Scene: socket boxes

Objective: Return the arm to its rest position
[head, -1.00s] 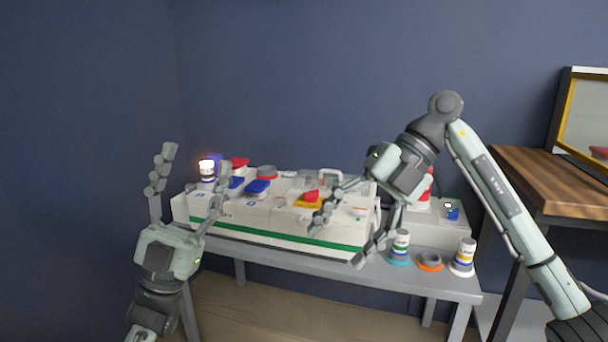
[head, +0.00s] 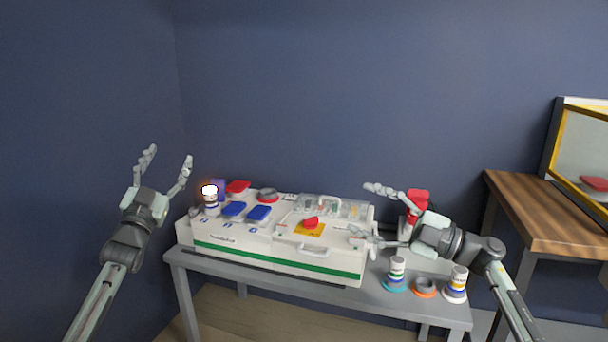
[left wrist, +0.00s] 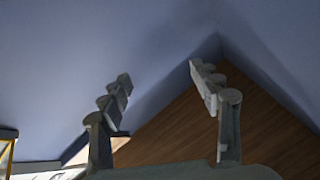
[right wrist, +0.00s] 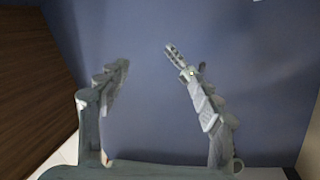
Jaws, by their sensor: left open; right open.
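My left gripper (head: 168,160) is open and empty, raised in front of the wall to the left of the white socket box. In the left wrist view my left gripper (left wrist: 160,85) has its fingers spread with nothing between them. My right gripper (head: 366,212) is open and appears over or in front of the right end of the box. In the right wrist view my right gripper (right wrist: 148,60) also has nothing between its fingers, with blue wall beyond.
The white box (head: 275,259) with a green stripe stands on a grey table (head: 215,275). It carries blue covers (head: 234,209), a red button (head: 311,222) and a lit lamp (head: 209,191). Several round pieces (head: 457,281) stand at the table's right. A wooden table (head: 550,215) is further right.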

